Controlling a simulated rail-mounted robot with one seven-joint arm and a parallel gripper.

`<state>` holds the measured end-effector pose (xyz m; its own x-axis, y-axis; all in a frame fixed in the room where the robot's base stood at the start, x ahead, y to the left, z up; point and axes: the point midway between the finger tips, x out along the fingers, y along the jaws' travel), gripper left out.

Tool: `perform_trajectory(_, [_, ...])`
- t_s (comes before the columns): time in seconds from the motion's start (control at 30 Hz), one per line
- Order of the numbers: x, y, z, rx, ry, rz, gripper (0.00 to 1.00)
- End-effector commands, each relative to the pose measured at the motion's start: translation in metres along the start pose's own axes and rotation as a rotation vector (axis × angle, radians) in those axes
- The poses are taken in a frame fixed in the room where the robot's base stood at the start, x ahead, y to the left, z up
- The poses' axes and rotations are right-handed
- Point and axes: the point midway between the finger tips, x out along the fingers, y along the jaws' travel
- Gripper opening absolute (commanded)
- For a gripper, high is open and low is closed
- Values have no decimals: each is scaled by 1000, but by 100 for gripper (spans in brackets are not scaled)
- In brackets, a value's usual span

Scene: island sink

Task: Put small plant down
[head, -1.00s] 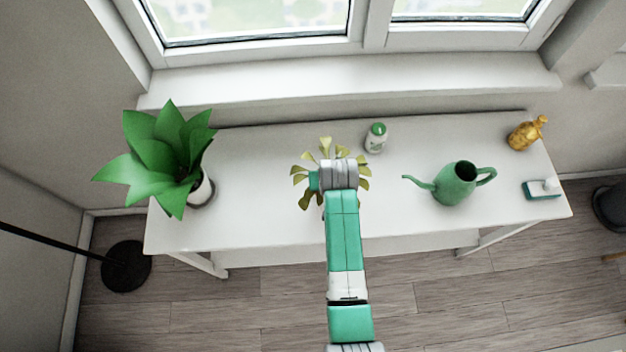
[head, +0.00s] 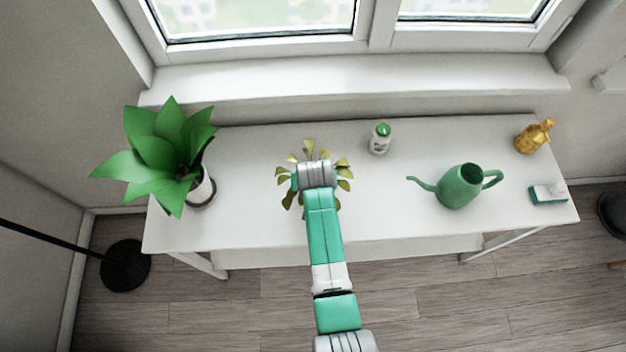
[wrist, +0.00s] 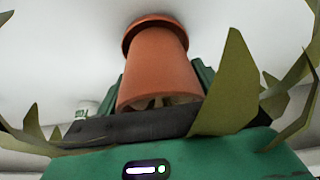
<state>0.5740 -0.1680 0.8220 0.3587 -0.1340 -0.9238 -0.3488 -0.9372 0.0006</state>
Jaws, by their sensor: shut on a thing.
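The small plant has yellow-green pointed leaves, which show around the end of my arm over the table's middle in the head view (head: 343,172). Its terracotta pot (wrist: 157,65) fills the middle of the wrist view, and its leaves (wrist: 228,90) spread to both sides. My gripper (wrist: 160,78) is shut on the pot, with a green finger at each side. In the head view my arm hides the pot and fingers. I cannot tell whether the pot touches the white table (head: 255,225).
A large green plant (head: 160,155) in a white pot stands at the table's left end. A green-capped white bottle (head: 380,138), a green watering can (head: 462,187), an amber bottle (head: 533,136) and a sponge-like block (head: 547,193) stand to the right. The table is clear on both sides of my gripper.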

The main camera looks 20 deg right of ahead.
Motion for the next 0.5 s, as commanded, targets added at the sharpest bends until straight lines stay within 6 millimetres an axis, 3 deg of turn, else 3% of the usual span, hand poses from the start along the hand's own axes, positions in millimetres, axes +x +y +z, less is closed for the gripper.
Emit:
perform_trajectory(0.03, [2,0,0,0,1,0,34])
perform_trajectory(0.07, [2,0,1,0,0,0,76])
perform_trajectory(0.13, [1,0,1,0,0,0,90])
perform_trajectory(0.4, [0,0,0,0,0,0,92])
perform_trajectory(0.5, [-9,0,-2,0,1,0,92])
